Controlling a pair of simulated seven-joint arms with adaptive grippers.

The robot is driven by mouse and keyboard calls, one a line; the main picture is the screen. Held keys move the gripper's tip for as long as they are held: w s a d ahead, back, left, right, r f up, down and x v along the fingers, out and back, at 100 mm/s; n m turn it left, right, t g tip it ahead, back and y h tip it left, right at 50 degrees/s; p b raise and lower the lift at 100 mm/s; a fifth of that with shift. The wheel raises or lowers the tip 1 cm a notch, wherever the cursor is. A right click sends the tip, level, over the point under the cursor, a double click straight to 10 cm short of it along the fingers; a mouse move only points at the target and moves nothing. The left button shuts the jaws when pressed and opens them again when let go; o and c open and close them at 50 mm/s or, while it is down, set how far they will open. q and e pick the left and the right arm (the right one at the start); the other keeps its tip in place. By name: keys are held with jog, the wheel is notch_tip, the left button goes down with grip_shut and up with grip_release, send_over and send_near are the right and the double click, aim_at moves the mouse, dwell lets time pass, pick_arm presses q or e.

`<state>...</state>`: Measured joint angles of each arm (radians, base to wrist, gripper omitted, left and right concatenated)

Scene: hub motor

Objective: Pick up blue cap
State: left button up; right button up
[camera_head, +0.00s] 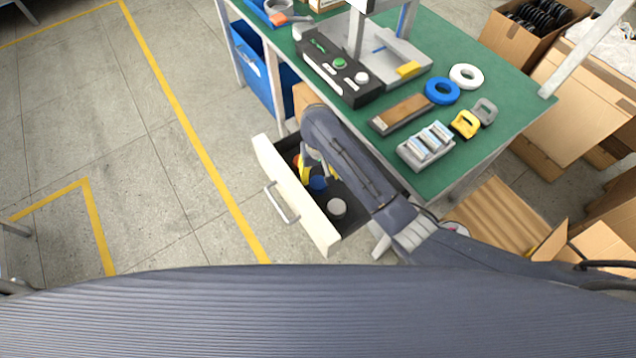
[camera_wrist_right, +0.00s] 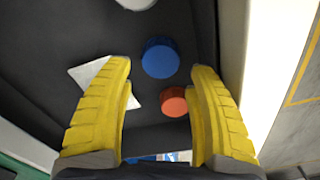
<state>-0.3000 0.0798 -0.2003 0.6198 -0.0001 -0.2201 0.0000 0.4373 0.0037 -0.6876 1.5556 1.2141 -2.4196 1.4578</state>
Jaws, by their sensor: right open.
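The blue cap (camera_head: 318,183) lies in the open drawer (camera_head: 282,190). In the right wrist view the blue cap (camera_wrist_right: 160,60) appears between the yellow fingertips, beyond them and apart from both. My right gripper (camera_head: 315,172) is over the drawer, open and empty; its two fingers also show in the right wrist view (camera_wrist_right: 161,68). In the head view my arm partly hides the drawer's inside. My left gripper is not in view.
A red cap (camera_wrist_right: 173,102) lies close to the blue one, near one finger. A white cap (camera_head: 337,208) and a flat white piece (camera_wrist_right: 88,74) are also in the drawer. The drawer's walls stand around them. The green table (camera_head: 480,150) is beside my arm.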

aim_at(318, 182)
jog(key=shift+w+a+f, duration=0.1)
jog(key=shift+w+f, duration=0.05)
jog(key=shift+f, duration=3.05)
jog(key=shift+c, duration=0.4)
jog(key=c, duration=0.5)
